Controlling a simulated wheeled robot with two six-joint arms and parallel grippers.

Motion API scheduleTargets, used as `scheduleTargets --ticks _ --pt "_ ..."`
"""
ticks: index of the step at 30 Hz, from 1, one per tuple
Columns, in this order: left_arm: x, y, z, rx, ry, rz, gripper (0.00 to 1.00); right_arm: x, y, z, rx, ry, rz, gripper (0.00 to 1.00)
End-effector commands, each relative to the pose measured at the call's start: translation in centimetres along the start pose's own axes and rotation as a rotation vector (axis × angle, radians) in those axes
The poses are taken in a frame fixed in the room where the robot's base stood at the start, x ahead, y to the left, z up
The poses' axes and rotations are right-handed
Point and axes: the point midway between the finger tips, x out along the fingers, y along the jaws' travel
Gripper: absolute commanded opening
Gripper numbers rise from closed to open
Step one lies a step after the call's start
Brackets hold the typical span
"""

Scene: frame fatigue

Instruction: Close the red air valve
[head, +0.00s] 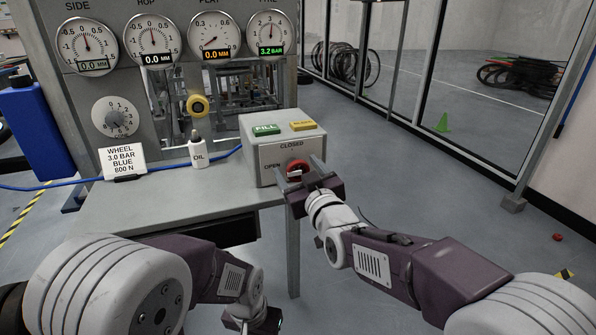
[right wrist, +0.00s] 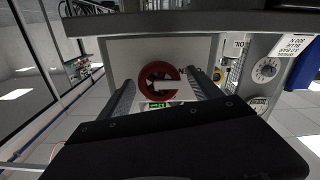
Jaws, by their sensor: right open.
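The red air valve (head: 299,165) is a round red knob with a white pointer bar, on the front of a grey box (head: 262,160). The box face reads CLOSED above the knob and OPEN to its left. The pointer lies roughly level, toward OPEN. In the right wrist view, which is upside down, the red knob (right wrist: 146,92) sits between the two fingers. My right gripper (head: 298,169) is open, its fingers on either side of the knob; whether they touch it I cannot tell. My left gripper (head: 252,322) is low at the bottom edge, its fingers not clearly shown.
The box has a green FILL button (head: 266,129) and a yellow button (head: 303,126) on top. An oil bottle (head: 198,151) and a white card (head: 122,160) stand left on the bench (head: 165,196). Dials line the panel behind. Open floor lies to the right.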

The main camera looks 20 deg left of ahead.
Motion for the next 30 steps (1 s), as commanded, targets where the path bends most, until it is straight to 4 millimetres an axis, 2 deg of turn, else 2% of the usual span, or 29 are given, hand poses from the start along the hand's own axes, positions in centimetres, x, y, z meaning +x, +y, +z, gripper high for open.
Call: scheduleTargets --ticks 3,9,10,20,30 --pt "0.0 0.0 0.0 0.0 0.0 0.0 0.36 0.0 0.0 0.0 0.0 0.0 0.0 0.73" --pt "0.0 0.0 0.0 0.0 0.0 0.0 0.36 0.0 0.0 0.0 0.0 0.0 0.0 0.18" --pt "0.0 0.0 0.0 0.0 0.0 0.0 0.36 -0.1 0.0 0.0 0.0 0.0 0.0 0.11" --pt "0.4 0.0 0.0 0.0 0.0 0.0 0.36 -0.1 0.0 0.1 0.054 0.0 0.0 0.11" --pt "1.8 0.0 0.2 0.0 0.0 0.0 0.36 -0.1 0.1 0.3 0.312 0.0 0.0 0.11"
